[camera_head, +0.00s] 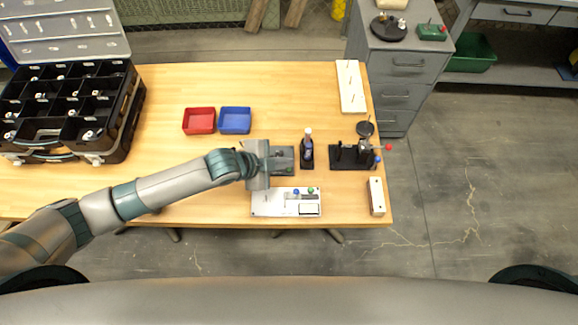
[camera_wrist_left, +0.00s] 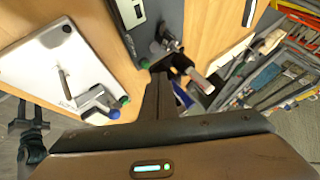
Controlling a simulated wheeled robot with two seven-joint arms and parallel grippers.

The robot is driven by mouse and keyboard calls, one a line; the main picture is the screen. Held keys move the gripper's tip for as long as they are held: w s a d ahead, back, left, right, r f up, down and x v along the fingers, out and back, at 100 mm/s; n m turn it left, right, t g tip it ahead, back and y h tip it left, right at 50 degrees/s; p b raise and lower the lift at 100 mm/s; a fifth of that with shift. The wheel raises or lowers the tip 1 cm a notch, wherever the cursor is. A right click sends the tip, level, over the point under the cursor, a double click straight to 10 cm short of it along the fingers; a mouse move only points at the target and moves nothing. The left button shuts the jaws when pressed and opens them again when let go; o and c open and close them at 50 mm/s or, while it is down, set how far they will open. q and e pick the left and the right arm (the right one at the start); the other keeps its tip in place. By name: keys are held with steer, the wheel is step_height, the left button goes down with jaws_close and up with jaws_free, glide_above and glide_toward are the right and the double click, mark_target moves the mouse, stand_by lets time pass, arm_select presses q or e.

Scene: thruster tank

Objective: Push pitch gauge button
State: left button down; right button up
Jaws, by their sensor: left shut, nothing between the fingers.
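A dark grey device (camera_head: 284,157), which looks like the pitch gauge, lies on the wooden table. In the left wrist view the device (camera_wrist_left: 150,22) has a metal cylinder fitting and a small green button (camera_wrist_left: 143,63) near its edge. My left gripper (camera_head: 268,165) partly covers the device in the head view. Its fingers (camera_wrist_left: 160,76) are shut and empty, with the tips close beside the green button; I cannot tell whether they touch. My right gripper is not in view.
A white plate (camera_head: 268,205) with a clamp and blue and green knobs lies at the table's front edge. A black bottle stand (camera_head: 307,155) and a black fixture (camera_head: 348,160) stand to the right. Red (camera_head: 199,121) and blue (camera_head: 235,121) trays sit behind.

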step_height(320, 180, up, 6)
steer(key=p, duration=0.5)
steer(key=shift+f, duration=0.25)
